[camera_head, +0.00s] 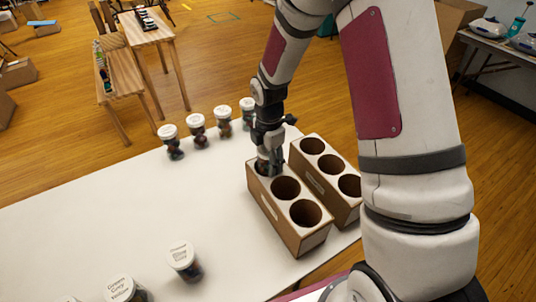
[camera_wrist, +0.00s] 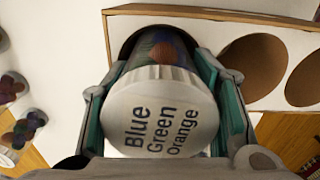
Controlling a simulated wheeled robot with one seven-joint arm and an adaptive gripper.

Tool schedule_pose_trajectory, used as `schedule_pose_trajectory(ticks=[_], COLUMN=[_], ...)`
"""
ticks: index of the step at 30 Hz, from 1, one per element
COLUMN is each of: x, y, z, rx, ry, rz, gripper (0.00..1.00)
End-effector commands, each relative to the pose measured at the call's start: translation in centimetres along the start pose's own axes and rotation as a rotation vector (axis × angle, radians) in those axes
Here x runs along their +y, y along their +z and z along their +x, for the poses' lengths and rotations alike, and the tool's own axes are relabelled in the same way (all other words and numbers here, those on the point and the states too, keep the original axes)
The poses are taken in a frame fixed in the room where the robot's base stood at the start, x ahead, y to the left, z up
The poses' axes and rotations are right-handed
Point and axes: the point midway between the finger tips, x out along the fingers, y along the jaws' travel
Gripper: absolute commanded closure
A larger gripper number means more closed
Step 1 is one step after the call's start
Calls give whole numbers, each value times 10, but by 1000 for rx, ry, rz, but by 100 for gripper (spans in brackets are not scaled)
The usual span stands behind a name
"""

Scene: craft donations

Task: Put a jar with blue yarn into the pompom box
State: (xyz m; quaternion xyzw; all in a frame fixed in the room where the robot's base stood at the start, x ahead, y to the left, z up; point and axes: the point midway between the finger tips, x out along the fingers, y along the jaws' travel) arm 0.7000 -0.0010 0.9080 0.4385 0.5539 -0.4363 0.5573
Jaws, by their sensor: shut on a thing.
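My gripper (camera_head: 268,160) is shut on a white-lidded jar (camera_wrist: 160,115) whose lid reads "Blue Green Orange". In the wrist view the fingers grip it on both sides near the lid, and its clear body shows dark blue, green and orange-brown contents. The jar's lower end is at the far hole of the nearer three-hole box (camera_head: 272,212) and looks partly inside; how deep I cannot tell. This box's two other holes look empty. A similar box (camera_head: 323,188) stands beside it to the right. The writing on the boxes is too small to read, so I cannot tell which is for pompoms.
Several white-lidded jars, such as this one (camera_head: 197,128), stand in a row at the table's back edge. Another jar (camera_head: 184,260) and one labelled "Green Grey Yellow" (camera_head: 121,288) stand at the front. The white table (camera_head: 110,215) is clear between the rows.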

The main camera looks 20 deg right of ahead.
Motion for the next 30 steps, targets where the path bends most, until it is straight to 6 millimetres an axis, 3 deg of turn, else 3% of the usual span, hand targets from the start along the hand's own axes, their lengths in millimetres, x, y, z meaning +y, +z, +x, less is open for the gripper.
schedule_pose_trajectory(ticks=[7, 9, 12, 13, 15, 26, 30], x=[-2, -2, -2, -2, -3, -2, -1], y=[-1, -1, -1, -1, -1, -1, 0], z=[12, 12, 12, 12, 13, 8, -6], rx=[4, 4, 4, 4, 4, 3, 3], ry=[-7, -7, -7, -7, -8, -5, -2], rz=[1, 1, 1, 1, 1, 1, 2], gripper=[76, 83, 83, 37, 21, 19, 19])
